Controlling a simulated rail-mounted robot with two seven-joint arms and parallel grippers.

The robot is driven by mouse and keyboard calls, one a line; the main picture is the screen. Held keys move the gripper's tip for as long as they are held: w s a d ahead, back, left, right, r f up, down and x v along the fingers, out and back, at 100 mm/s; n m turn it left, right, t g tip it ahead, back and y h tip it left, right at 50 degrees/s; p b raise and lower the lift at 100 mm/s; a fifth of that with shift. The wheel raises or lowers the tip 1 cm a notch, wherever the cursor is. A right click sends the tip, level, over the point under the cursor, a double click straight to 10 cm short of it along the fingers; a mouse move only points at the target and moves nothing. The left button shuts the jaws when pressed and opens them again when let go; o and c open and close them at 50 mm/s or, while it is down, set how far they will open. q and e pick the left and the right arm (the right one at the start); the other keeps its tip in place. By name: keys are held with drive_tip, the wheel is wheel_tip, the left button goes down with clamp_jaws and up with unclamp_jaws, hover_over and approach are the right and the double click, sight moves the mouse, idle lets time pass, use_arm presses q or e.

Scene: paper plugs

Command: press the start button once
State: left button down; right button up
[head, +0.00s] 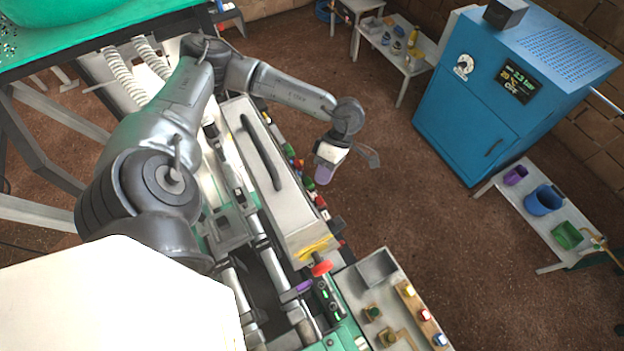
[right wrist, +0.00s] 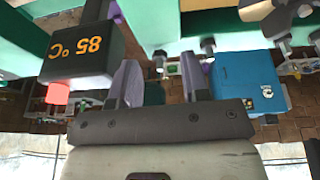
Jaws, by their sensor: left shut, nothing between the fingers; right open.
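My left gripper (head: 325,173) is shut and empty, with purple fingertips, beside the right side of the long machine (head: 266,170) in the head view. No button is legibly marked as start. Small green buttons (head: 325,294) sit on the machine's near end, below a red knob (head: 321,268). My right gripper (right wrist: 160,78) is open and empty in the right wrist view.
A blue cabinet (head: 470,110) with a gauge and display stands at the back right. A low bench (head: 540,215) holds purple, blue and green containers. A small table (head: 400,50) holds bottles. Brown floor lies clear between. The right wrist view shows a black 85 °C display (right wrist: 80,50).

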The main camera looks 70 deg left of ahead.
use_arm(q)
drive_tip(key=shift+s, duration=0.2)
use_arm(e)
drive_tip(key=shift+a, duration=0.15)
idle(0.4)
use_arm(q)
drive_tip(key=shift+s+d+f, duration=0.1)
drive_tip(key=shift+s+f, duration=0.05)
drive_tip(key=shift+s, duration=0.15)
use_arm(e)
drive_tip(key=shift+f, duration=0.1)
idle(0.3)
use_arm(q)
drive_tip(key=shift+w, duration=0.15)
use_arm(e)
drive_tip(key=shift+f, duration=0.15)
use_arm(q)
drive_tip(key=shift+w+r+b, duration=0.25)
drive_tip(key=shift+w+b, duration=0.05)
drive_tip(key=shift+w, duration=0.45)
use_arm(e)
drive_tip(key=shift+f, duration=0.1)
use_arm(q)
drive_tip(key=shift+w+a, duration=0.1)
drive_tip(key=shift+a, duration=0.1)
